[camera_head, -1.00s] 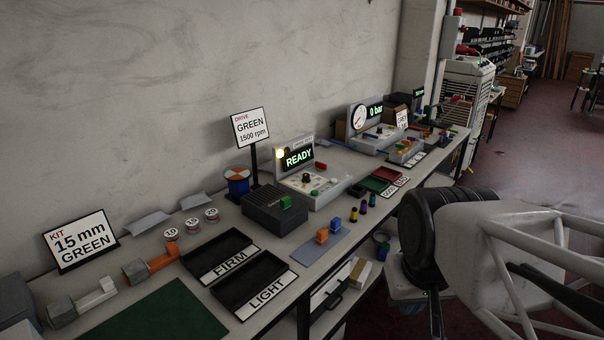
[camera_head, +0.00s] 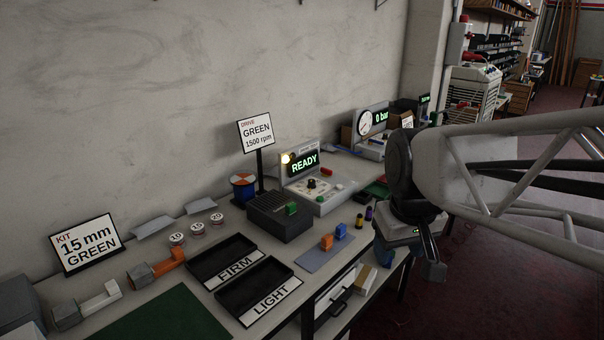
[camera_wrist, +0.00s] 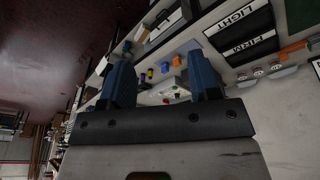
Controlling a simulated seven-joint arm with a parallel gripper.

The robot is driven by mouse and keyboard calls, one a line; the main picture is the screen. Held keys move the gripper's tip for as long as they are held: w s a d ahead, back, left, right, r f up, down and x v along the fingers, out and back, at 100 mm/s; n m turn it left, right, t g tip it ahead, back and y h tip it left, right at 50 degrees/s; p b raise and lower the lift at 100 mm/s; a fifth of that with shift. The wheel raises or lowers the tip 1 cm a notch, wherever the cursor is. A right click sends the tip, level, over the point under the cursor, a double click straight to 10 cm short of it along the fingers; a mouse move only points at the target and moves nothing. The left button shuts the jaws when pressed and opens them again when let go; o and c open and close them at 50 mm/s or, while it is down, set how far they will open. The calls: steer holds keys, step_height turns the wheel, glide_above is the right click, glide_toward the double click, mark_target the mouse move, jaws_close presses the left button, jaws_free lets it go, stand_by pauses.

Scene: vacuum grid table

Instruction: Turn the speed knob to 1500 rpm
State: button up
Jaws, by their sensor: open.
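The speed knob (camera_head: 311,184) is a small black dial on the sloped front of a light grey drive unit (camera_head: 327,204). The unit's screen (camera_head: 303,162) reads READY in green, with a lit yellowish lamp at its upper left. The knob's pointer is too small to read. A sign (camera_head: 256,134) behind reads DRIVE GREEN 1500 rpm. My gripper (camera_head: 412,262) is off the front edge of the table, to the right of the drive unit and apart from the knob. In the wrist view its blue fingers (camera_wrist: 162,82) are spread, with nothing held between them.
A dark box with a green block (camera_head: 291,208) stands left of the unit. Orange and blue blocks (camera_head: 333,237) sit on a blue-grey mat in front. Black trays (camera_head: 250,283) marked FIRM and LIGHT lie further left. A pressure gauge unit (camera_head: 365,122) stands beyond, at the back right.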

steer(key=w+a+r+n, duration=0.1)
steer(key=w+r+n, duration=0.1)
steer(key=w, duration=0.8)
steer(key=w+a+r+n, duration=0.1)
steer(key=w+r+n, duration=0.1)
steer(key=w, duration=0.7)
steer(key=n+g, duration=0.2)
steer(key=n, duration=1)
glide_above(312, 180)
step_height(312, 180, down, 20)
steer(key=shift+a+r, duration=0.1)
steer(key=shift+r, duration=0.15)
steer(key=shift+f, duration=0.15)
steer(key=shift+f, duration=3.75)
steer(key=shift+c, duration=0.2)
steer(key=c, duration=0.9)
